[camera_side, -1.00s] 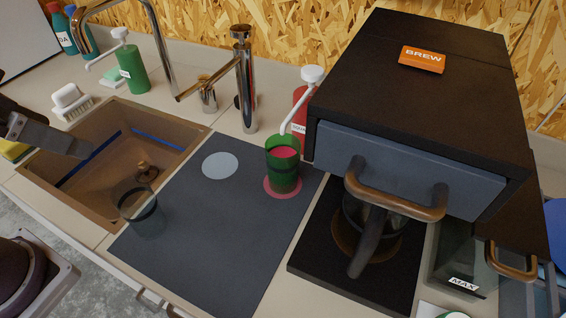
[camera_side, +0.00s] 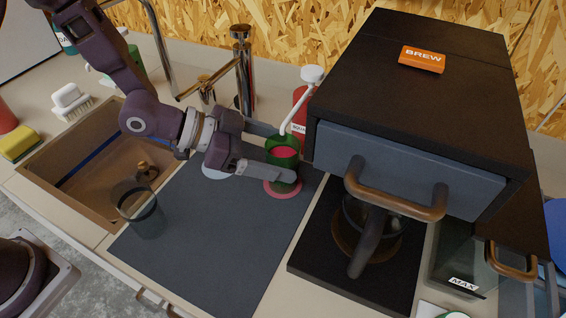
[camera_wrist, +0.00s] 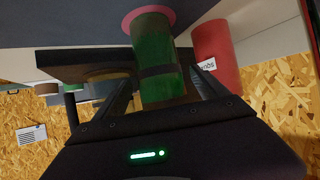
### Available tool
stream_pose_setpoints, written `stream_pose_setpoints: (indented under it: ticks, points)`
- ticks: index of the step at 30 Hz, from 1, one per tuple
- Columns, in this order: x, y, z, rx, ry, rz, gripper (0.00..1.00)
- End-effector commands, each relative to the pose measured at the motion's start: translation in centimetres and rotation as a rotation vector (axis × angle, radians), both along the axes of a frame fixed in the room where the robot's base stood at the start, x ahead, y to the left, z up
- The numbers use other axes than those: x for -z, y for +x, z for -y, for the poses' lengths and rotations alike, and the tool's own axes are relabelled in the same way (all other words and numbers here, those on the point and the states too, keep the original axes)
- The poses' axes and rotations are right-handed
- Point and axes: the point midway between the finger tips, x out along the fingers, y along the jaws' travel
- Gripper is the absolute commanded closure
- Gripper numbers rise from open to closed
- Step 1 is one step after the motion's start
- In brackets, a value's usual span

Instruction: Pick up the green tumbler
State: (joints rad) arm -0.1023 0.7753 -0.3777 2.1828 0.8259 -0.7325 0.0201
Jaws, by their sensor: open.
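The green tumbler (camera_side: 284,151) stands upright on a pink round spot (camera_side: 283,188) at the right side of the dark mat. Pink shows inside it near the top. My gripper (camera_side: 280,157) is open, with one finger on the far side of the tumbler and one across its near side. In the wrist view the green tumbler (camera_wrist: 156,62) has a dark band and lies between the two fingers (camera_wrist: 160,92). I cannot tell whether either finger touches it. The near finger hides part of its lower body in the side view.
A red pump bottle (camera_side: 301,103) stands right behind the tumbler. The black brewer (camera_side: 420,75) with a copper handle is close on the right. A clear tumbler (camera_side: 140,209) stands at the mat's left, by the sink (camera_side: 88,165). The mat's front (camera_side: 215,240) is clear.

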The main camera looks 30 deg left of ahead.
Motion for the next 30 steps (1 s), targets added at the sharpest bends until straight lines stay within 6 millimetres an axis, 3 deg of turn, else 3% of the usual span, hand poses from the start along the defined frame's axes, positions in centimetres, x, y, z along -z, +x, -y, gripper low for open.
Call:
stream_pose_setpoints:
  ticks: [6, 14, 27, 30]
  points:
    - [2.2, 1.8, 2.7, 0.001, 0.001, 0.001, 0.17]
    - [2.5, 2.2, 3.2, -0.001, 0.002, 0.001, 0.17]
    - [2.5, 2.2, 3.1, -0.001, 0.002, 0.001, 0.98]
    - [2.4, 2.2, 3.1, -0.002, 0.002, 0.003, 1.0]
